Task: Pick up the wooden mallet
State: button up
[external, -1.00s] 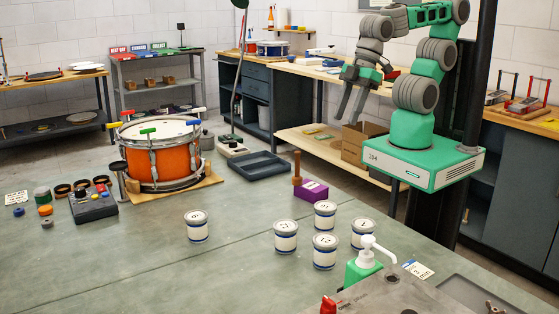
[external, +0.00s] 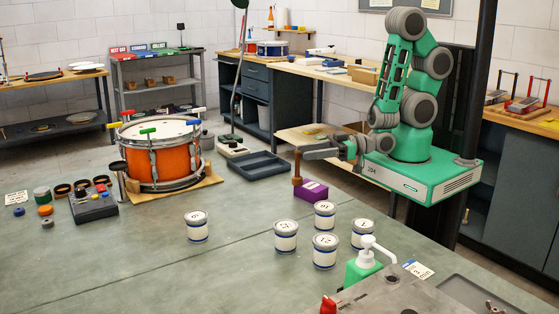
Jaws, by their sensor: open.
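The wooden mallet (external: 297,179) stands upright on the bench beside a purple box (external: 313,192), its narrow handle up and its thicker head low. My gripper (external: 301,152) is open and held level, reaching in from the right at the height of the handle's upper part. Its fingers overlap the handle top in the picture. I cannot tell whether the handle is between the fingers or whether they touch it.
An orange drum (external: 158,160) stands on a wooden board at the left. A dark empty tray (external: 259,166) lies behind the mallet. Several white tins (external: 286,236) and a green pump bottle (external: 362,268) stand in front. The bench's left front is clear.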

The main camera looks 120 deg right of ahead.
jog(key=x, duration=0.6)
jog(key=shift+w+d+r+p, duration=0.25)
jog(key=shift+w+r+p, duration=0.05)
grip_shut()
dwell(1.2)
